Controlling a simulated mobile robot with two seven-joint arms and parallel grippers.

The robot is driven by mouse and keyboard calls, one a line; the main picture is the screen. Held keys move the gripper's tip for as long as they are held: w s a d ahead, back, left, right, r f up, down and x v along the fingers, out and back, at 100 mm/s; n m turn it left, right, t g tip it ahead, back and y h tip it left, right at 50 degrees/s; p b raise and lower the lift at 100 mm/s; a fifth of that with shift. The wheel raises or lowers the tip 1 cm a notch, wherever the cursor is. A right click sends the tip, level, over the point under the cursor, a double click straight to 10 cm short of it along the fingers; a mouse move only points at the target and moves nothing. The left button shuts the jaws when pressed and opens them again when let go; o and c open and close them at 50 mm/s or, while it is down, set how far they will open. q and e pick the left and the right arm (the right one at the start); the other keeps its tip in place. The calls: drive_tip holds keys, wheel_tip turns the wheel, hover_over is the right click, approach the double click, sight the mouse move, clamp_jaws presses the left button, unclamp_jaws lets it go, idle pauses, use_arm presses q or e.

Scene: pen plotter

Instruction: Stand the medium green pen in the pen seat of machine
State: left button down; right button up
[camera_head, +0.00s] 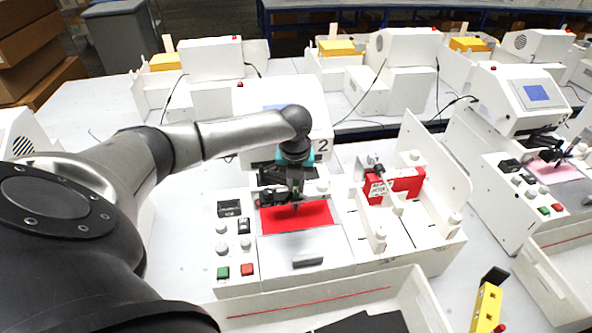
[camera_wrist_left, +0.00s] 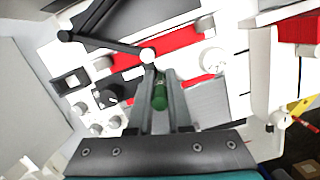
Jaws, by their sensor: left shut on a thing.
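My left gripper (camera_head: 295,200) is over the front of the white machine marked 2 (camera_head: 322,146), just above its red sheet (camera_head: 312,217). In the left wrist view, its two fingers (camera_wrist_left: 160,88) are shut on a green pen (camera_wrist_left: 159,97), seen nearly end-on between them. The pen is hard to make out in the head view. The machine's black carriage (camera_head: 272,192) is beside and partly behind the gripper. I cannot tell where the pen seat is or whether the pen touches it. My right gripper is not in view.
Green (camera_head: 222,272) and red (camera_head: 247,269) buttons and white knobs line the machine's left panel. A white tray section with a red block (camera_head: 408,182) adjoins on the right. Another plotter (camera_head: 520,100) stands further right. A yellow object (camera_head: 486,307) is at the front right.

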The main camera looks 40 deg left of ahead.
use_arm(q)
drive_tip(key=c, duration=0.8)
unclamp_jaws()
drive_tip(key=shift+o, duration=0.2)
wheel_tip(320, 180, up, 15)
drive_tip(key=s+d, duration=0.1)
drive_tip(key=s, duration=0.1)
drive_tip(key=shift+s+d, duration=0.15)
drive_tip(key=shift+d, duration=0.2)
drive_tip(key=shift+f, duration=0.1)
